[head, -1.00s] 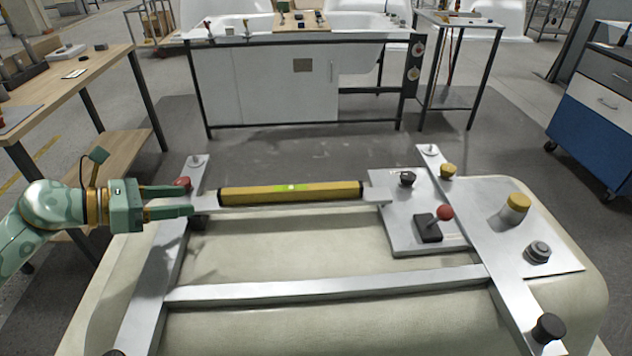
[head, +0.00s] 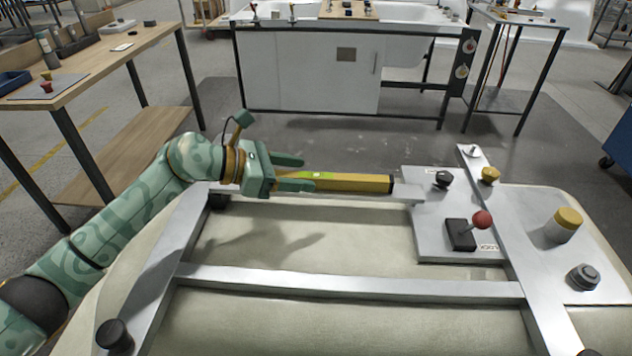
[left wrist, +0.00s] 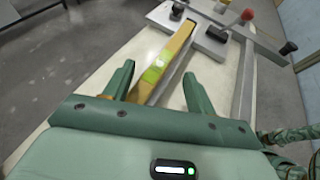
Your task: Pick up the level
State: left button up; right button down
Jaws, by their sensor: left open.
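The level (head: 355,182) is a yellow bar with black ends and a bright green vial. In the head view it lies along the far rail of the metal frame, with its left part hidden behind my left gripper. My left gripper (head: 305,173) is open and sits at the level's left and middle part. In the left wrist view the level (left wrist: 170,62) runs away from the camera, its near end between the two spread fingers of the gripper (left wrist: 155,85). I cannot tell whether the fingers touch it. My right gripper is not in view.
The metal frame (head: 350,286) rests on a pale tub shell (head: 270,235). A wooden workbench (head: 110,62) stands at the left. Floor is open behind the frame.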

aim_at(313, 176)
pick_arm(q)
jog(key=x, duration=0.3)
jog(key=shift+w+f+b, duration=0.15)
jog(key=shift+b, duration=0.15)
grip_shut()
